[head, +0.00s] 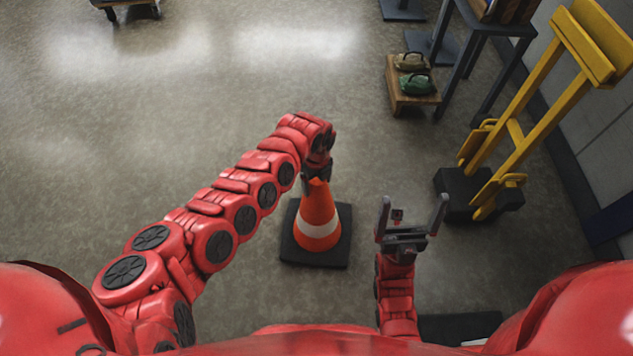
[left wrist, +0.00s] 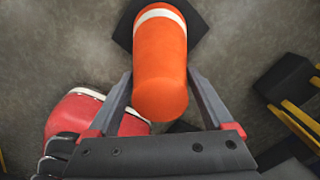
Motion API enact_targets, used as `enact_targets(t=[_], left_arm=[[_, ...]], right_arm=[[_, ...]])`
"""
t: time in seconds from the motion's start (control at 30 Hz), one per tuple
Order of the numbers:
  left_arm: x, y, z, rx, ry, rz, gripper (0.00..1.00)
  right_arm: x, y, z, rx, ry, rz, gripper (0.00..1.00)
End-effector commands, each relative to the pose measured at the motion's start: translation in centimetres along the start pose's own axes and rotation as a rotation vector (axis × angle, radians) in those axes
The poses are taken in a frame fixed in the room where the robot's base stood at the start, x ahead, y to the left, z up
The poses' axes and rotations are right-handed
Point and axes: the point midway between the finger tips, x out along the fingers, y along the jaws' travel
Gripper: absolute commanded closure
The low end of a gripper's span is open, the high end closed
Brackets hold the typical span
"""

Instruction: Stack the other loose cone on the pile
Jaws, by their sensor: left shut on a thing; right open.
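An orange cone with a white band (head: 318,228) stands upright on a black square base in the middle of the head view. It also shows in the left wrist view (left wrist: 160,60), its rounded top toward the camera. My left gripper (head: 317,176) is at the cone's top and shut on it; its fingers (left wrist: 158,92) lie on both sides of the cone. I cannot tell whether the base rests on the floor or whether this is one cone or several nested. My right gripper (head: 412,212) is open and empty, to the right of the cone. No second separate cone shows clearly.
A flat black slab (head: 460,328) lies at the lower right, partly hidden by my body. A yellow hand truck (head: 520,130) stands at the right wall. A low wooden stand (head: 398,101) with bags is beside a dark table (head: 492,28). The floor at left is clear.

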Motion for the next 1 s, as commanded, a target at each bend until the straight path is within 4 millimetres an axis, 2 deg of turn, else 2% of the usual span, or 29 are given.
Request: enact_targets(t=[0.07, 0.1, 0.17, 0.2, 0.43, 0.6, 0.7, 0.87, 1.0], left_arm=[[0.8, 0.9, -0.1, -0.005, 0.009, 0.023, 1.0], [0.9, 1.0, -0.1, -0.006, 0.01, 0.025, 0.13], [0.9, 1.0, -0.1, -0.006, 0.011, 0.026, 0.02], [0.9, 1.0, -0.1, -0.006, 0.01, 0.025, 0.0], [0.9, 0.8, -0.1, -0.005, 0.009, 0.022, 0.0], [1.3, 0.7, -0.1, -0.008, 0.009, 0.016, 0.0], [-1.9, 0.7, 0.1, -0.005, 0.004, 0.016, 0.0], [-5.4, 0.9, 1.2, -0.004, 0.0, 0.018, 0.0], [-9.0, 0.8, 1.1, -0.004, 0.0, 0.015, 0.0]], right_arm=[[-0.2, 0.0, 0.0, 0.0, 0.0, 0.0, 0.0], [-0.2, 0.0, 0.0, 0.0, 0.0, 0.0, 0.0], [-0.2, 0.0, 0.0, 0.0, 0.0, 0.0, 0.0], [-0.2, 0.0, 0.0, 0.0, 0.0, 0.0, 0.0], [-0.4, 0.0, 0.1, 0.0, 0.0, 0.0, 0.0], [-1.3, -0.1, 0.2, 0.0, 0.0, 0.0, 0.0], [0.6, 0.0, -0.1, 0.0, 0.0, 0.0, 0.0], [2.1, 0.1, -0.4, 0.0, 0.0, 0.0, 0.0], [3.1, 0.1, -0.5, 0.0, 0.0, 0.0, 0.0]])
